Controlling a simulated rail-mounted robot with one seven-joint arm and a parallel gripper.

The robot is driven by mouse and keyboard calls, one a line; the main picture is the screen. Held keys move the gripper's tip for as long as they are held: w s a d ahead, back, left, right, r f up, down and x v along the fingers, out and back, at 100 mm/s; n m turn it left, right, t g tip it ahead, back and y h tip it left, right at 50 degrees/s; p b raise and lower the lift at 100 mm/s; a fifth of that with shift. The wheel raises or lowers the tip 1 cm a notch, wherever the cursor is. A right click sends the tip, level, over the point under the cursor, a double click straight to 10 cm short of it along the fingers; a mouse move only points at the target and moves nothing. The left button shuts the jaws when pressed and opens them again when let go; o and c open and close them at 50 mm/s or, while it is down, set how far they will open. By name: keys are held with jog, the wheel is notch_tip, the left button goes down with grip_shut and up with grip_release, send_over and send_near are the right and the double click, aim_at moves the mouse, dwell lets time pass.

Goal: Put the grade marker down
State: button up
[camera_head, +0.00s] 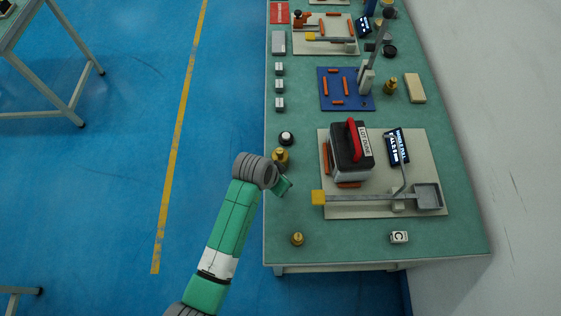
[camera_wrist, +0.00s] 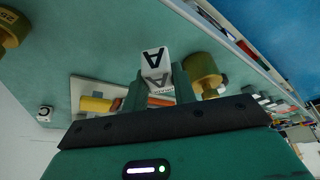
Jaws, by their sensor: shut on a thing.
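My gripper (camera_wrist: 158,88) is shut on a white grade marker (camera_wrist: 155,62), a small cube with a black letter A on its faces. In the head view my gripper (camera_head: 284,186) is over the left edge of the green bench, left of the near beige board. The held marker is hidden there behind my wrist. I cannot tell whether it touches the bench. Another white cube, marked C (camera_head: 399,237), sits on the bench at the near right; it also shows in the wrist view (camera_wrist: 45,113).
A brass weight (camera_head: 280,156) stands close beside my gripper, and a smaller one (camera_head: 297,239) stands near the front edge. The beige board (camera_head: 425,150) carries a black box with a red handle (camera_head: 350,150) and a balance beam (camera_head: 365,198). Bare bench (camera_head: 345,243) lies between the small weight and cube C.

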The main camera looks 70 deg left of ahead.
jog(key=shift+w+a+f, duration=0.1)
jog(key=shift+w+a, duration=0.45)
jog(key=shift+a, duration=0.1)
jog(key=shift+f+b, duration=0.45)
jog(key=shift+f, duration=1.3)
jog(key=shift+f, duration=0.2)
jog(key=o, duration=0.9)
jog(key=shift+o, duration=0.2)
jog(key=p+v, duration=0.2)
jog(key=v, duration=1)
jog(key=shift+r+p, duration=0.2)
jog(key=shift+p, duration=0.2)
